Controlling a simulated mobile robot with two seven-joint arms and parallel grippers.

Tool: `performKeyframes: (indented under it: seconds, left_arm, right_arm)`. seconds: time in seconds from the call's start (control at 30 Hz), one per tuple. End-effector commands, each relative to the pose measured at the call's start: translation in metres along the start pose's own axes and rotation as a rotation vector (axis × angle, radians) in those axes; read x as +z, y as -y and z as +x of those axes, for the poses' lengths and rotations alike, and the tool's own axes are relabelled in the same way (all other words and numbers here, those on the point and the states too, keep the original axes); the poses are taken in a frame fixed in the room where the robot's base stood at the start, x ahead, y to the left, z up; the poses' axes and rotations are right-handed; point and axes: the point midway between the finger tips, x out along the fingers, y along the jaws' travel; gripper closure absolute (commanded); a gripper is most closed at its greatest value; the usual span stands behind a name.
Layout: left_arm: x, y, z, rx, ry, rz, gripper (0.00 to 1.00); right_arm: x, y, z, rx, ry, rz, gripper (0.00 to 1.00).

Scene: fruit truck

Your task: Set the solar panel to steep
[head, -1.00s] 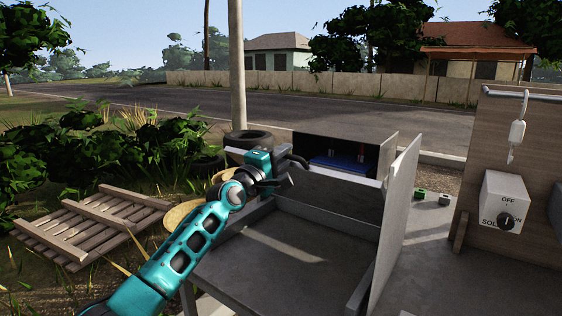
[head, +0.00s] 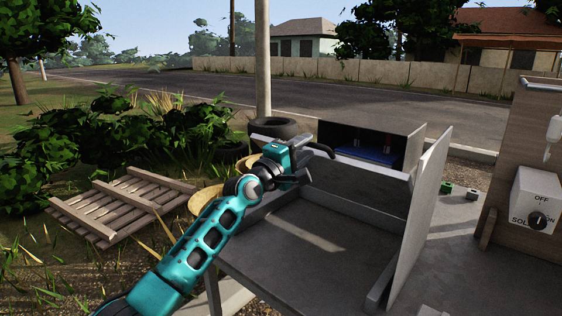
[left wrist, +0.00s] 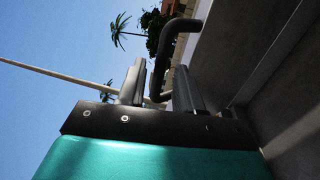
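My left gripper (head: 303,160) is at the upper left corner of a grey, shallow tray-like structure (head: 330,215). In the left wrist view its two fingers (left wrist: 160,88) stand apart. A bent black bar (left wrist: 158,65) passes between or just behind them; I cannot tell if they touch it. The bar also shows in the head view (head: 322,149). No face clearly marked as a solar panel shows, and I cannot tell whether the grey structure is part of it. A white switch box (head: 535,195) with a dark knob (head: 537,221) is at the right. My right gripper is out of view.
An open box (head: 405,150) with a blue thing (head: 370,155) inside stands behind the tray. A thin upright board (head: 420,215) borders the tray's right side. A green block (head: 446,187) lies on the counter. A pallet (head: 125,200) and tyres (head: 275,127) lie on the ground.

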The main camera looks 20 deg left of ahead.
Motion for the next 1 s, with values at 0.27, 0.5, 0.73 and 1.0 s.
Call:
performKeyframes:
  seconds: [0.27,0.5,0.73,1.0]
  left_arm:
    - [0.0,0.0,-0.051,0.0,0.0,0.001,0.65]
    - [0.0,0.0,-0.088,0.001,0.0,0.001,0.65]
    - [0.0,-0.001,-0.103,0.003,0.0,0.002,0.65]
    - [0.0,-0.002,-0.103,0.003,-0.001,0.001,0.65]
  right_arm:
    - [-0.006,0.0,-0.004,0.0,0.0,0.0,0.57]
    - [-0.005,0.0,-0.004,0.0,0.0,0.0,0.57]
    - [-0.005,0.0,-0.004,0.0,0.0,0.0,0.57]
    - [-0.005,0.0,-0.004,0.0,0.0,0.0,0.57]
